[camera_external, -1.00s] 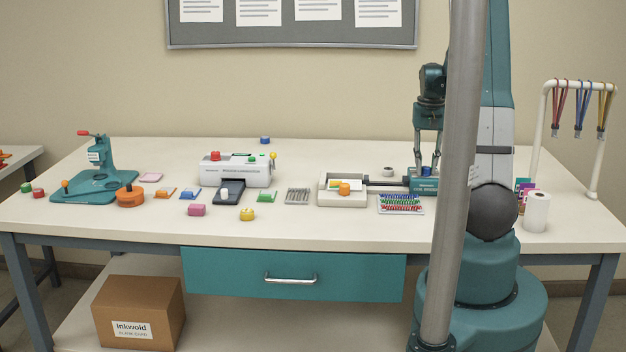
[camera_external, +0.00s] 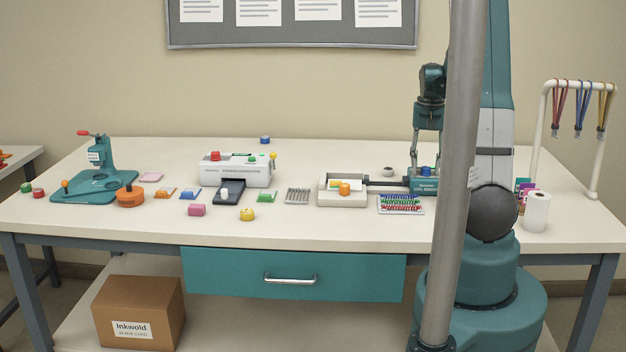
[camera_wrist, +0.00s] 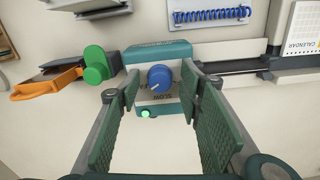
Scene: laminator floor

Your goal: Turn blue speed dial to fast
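The blue speed dial (camera_wrist: 160,78) sits on a teal machine (camera_wrist: 168,52) with an upside-down "SLOW" label below it. A short white mark on the dial points to the lower left of the picture. The dial also shows in the external view (camera_external: 427,171), on top of the teal machine (camera_external: 424,185). My gripper (camera_external: 423,160) points down over the machine. In the wrist view my gripper (camera_wrist: 152,88) is open, with a finger to each side of the dial and gaps between. Whether the fingertips reach down to the dial's height I cannot tell.
A small green light (camera_wrist: 147,113) glows on the machine. A green knob (camera_wrist: 97,64) and an orange-handled tray (camera_wrist: 45,82) are left in the wrist view. A rack of coloured coils (camera_external: 400,204) lies in front of the machine; a white tray (camera_external: 342,199) is to its left.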

